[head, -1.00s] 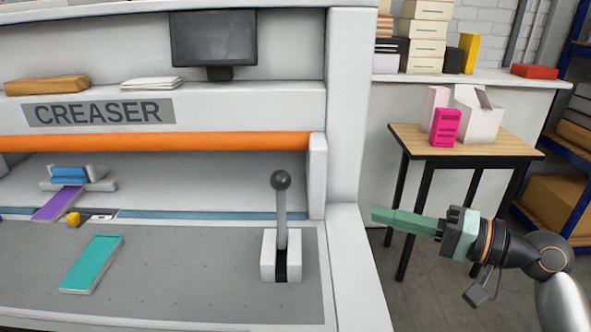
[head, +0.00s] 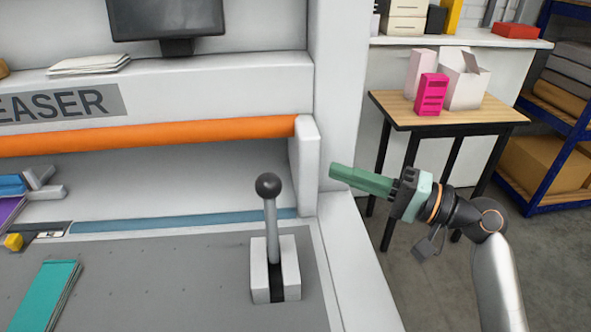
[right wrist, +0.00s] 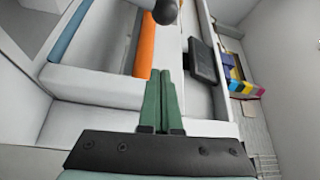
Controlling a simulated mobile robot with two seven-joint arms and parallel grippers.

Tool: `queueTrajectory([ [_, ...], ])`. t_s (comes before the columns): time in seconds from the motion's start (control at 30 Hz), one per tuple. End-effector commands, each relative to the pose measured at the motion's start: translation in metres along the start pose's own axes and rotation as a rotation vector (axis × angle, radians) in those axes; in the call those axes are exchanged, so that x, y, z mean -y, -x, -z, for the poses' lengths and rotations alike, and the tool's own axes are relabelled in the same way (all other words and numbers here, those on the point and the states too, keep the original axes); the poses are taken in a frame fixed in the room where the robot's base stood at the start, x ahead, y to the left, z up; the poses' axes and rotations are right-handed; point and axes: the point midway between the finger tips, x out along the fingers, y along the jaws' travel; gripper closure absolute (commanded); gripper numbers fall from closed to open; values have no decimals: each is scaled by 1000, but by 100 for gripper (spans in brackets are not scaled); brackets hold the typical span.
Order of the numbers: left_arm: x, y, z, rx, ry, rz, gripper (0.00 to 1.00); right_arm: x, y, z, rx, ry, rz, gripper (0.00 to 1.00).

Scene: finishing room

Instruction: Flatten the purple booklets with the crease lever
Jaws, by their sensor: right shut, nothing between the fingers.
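The crease lever (head: 270,225) stands upright in its white slotted base on the creaser's grey bed, with a dark ball knob on top. The knob also shows at the top of the right wrist view (right wrist: 165,11). A purple booklet (head: 9,211) is partly in view at the left edge of the head view, by a blue block. A teal booklet (head: 45,296) lies on the bed at the lower left. My right gripper (head: 334,172) is shut and empty, right of the lever and apart from it. My left gripper is not in view.
An orange bar (head: 150,135) runs across the creaser above the bed. A yellow knob (head: 13,242) sits at the left. A wooden table (head: 390,105) with a pink box (head: 431,94) and white boxes stands behind my right arm. The bed between teal booklet and lever is clear.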

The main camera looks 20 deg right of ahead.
Motion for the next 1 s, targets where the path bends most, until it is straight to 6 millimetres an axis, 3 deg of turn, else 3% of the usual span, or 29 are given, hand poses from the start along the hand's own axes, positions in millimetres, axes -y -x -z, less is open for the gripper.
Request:
queueTrajectory([
  [0.17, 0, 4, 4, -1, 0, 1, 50, 3, -18, 0, 3, -1, 4, 100],
  [0.6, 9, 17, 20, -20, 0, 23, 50, 4, -104, 0, 2, -1, 5, 100],
  [0.8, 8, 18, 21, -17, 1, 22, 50, 0, -90, -27, 1, -3, 0, 100],
  [1.0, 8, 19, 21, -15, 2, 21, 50, 0, -86, -37, 1, 0, 0, 100],
])
